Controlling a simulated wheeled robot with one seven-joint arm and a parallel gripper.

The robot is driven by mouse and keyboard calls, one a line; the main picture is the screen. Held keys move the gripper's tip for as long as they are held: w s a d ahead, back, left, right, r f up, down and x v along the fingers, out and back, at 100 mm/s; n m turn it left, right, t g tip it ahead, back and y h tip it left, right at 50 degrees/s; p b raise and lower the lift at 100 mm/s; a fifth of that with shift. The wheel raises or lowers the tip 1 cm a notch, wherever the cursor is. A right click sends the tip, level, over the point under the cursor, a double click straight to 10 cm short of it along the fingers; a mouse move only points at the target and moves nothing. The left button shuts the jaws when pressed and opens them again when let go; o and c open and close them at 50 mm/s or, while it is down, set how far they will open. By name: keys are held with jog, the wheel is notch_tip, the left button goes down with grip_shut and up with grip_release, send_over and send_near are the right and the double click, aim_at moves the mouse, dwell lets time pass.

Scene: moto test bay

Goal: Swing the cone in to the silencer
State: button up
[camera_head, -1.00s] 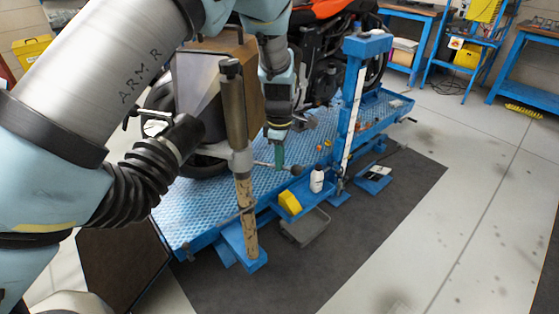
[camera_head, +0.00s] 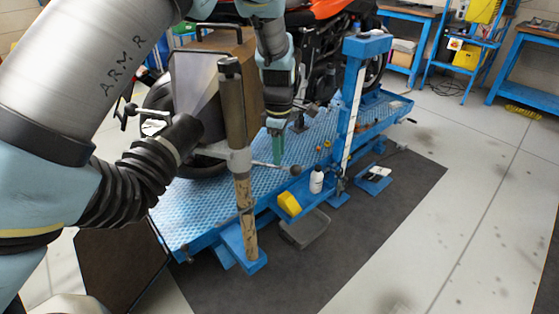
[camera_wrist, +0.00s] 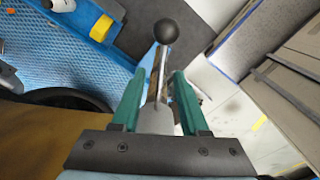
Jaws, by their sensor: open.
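The grey tapered cone (camera_head: 205,92) sits at the end of a black ribbed hose (camera_head: 130,180), left of the upright post (camera_head: 235,105) in the head view. A thin lever (camera_head: 268,164) runs right from the post and ends in a dark ball knob (camera_head: 296,170). The lever and its knob (camera_wrist: 166,31) also show in the wrist view. My gripper (camera_head: 288,145) has green fingers and is open above the lever. In the wrist view, the open fingers (camera_wrist: 156,88) flank the lever, with the knob beyond their tips; contact is unclear. I cannot pick out the silencer.
The motorcycle (camera_head: 325,50) stands on the blue ramp (camera_head: 220,195). A white bottle (camera_head: 316,182) and a yellow item (camera_head: 289,204) sit in the ramp's side tray. A blue post (camera_head: 352,110) rises to the right. The floor at right is clear.

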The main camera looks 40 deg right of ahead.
notch_tip(320, 180, up, 8)
jog(key=b, duration=0.1)
jog(key=shift+b, duration=0.35)
jog(key=shift+s+a, duration=0.1)
